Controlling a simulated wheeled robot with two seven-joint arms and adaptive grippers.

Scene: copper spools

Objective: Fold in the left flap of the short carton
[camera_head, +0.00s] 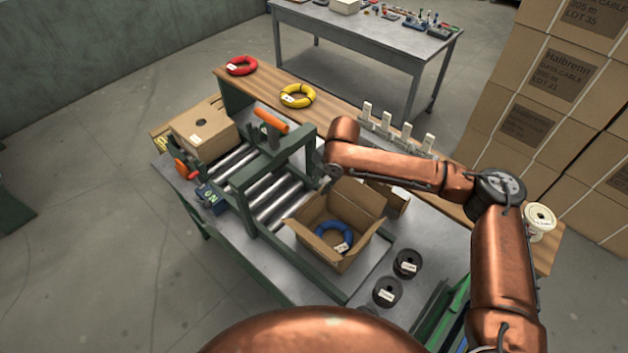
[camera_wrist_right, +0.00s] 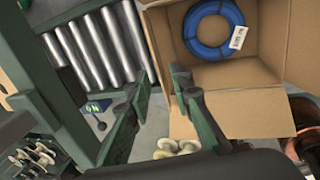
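The open carton (camera_head: 352,263) stands on the grey bench beside the rollers, with a blue coil (camera_head: 333,235) with a white tag inside. Its left flap (camera_head: 303,208) spreads outward, and a larger flap (camera_head: 358,197) stands up at the back. In the right wrist view the carton (camera_wrist_right: 268,35) and the blue coil (camera_wrist_right: 213,30) fill the upper right. My right gripper (camera_wrist_right: 160,88) is open and empty, just beside the carton's edge and flaps; contact cannot be told. In the head view my right gripper (camera_head: 332,171) is small and partly hidden by its wrist. My left gripper is not in view.
A green frame (camera_head: 240,180) and metal rollers (camera_head: 275,195) lie left of the carton. A closed carton (camera_head: 205,130) stands at the far left. Two dark spools (camera_head: 387,292) are to the front right. Red (camera_head: 241,66) and yellow (camera_head: 297,95) coils lie on the wooden shelf.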

